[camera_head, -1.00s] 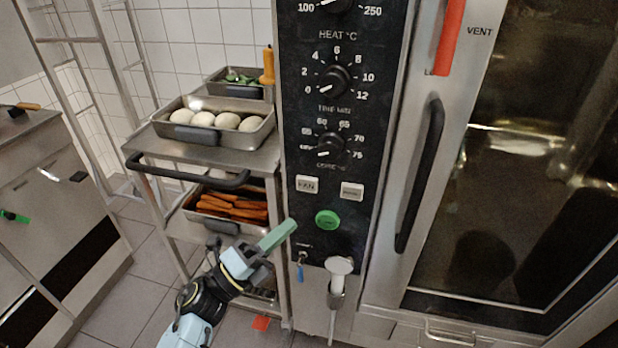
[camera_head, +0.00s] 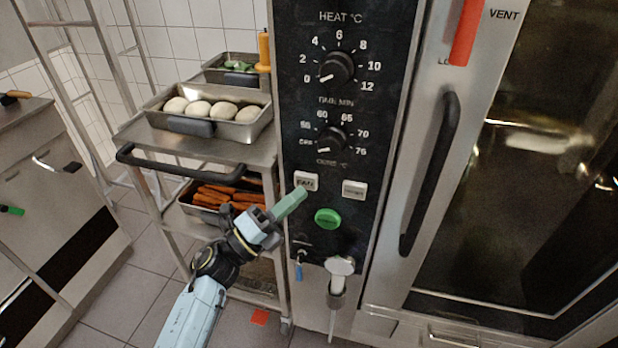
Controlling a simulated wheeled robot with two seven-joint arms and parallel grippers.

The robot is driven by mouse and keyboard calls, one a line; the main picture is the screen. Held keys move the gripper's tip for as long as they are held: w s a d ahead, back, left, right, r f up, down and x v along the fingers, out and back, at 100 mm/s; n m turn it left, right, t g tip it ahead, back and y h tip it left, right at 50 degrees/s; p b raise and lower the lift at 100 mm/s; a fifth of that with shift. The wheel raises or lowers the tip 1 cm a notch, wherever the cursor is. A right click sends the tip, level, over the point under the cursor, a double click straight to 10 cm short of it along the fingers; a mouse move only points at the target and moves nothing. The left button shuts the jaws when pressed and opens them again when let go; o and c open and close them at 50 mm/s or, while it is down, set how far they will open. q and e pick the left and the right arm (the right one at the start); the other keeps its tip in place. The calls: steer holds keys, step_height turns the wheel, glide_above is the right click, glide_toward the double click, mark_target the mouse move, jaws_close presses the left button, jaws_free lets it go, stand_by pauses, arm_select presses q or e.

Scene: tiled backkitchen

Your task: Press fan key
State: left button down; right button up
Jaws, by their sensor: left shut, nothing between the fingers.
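The fan key (camera_head: 306,181) is a small white square button marked FAN on the black oven control panel (camera_head: 330,110). My left gripper (camera_head: 296,197) comes in from the lower left, with its green fingers shut and empty. Its fingertips overlap the lower edge of the fan key in the picture; I cannot tell whether they touch it. A second white key (camera_head: 354,190) sits to the right, and a round green button (camera_head: 327,219) sits below. My right gripper is not in view.
A trolley (camera_head: 235,152) with trays of dough balls (camera_head: 209,108) and carrots (camera_head: 222,196) stands close on the left. The black oven door handle (camera_head: 430,175) and a white-topped lever (camera_head: 339,267) stick out near the panel.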

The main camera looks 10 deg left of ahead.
arm_select(q)
steer(key=shift+w, duration=0.15)
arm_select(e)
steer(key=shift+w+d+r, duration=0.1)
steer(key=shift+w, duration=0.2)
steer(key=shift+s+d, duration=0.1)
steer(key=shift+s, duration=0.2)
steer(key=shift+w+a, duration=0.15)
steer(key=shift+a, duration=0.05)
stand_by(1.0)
arm_select(q)
steer(key=shift+w, duration=0.1)
steer(key=shift+w, duration=0.35)
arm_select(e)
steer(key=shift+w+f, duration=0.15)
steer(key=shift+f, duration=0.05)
arm_select(q)
steer(key=shift+w+b, duration=0.4)
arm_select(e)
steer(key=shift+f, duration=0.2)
arm_select(q)
steer(key=shift+s, duration=0.1)
stand_by(0.4)
steer(key=shift+s+p, duration=0.35)
steer(key=shift+s, duration=0.4)
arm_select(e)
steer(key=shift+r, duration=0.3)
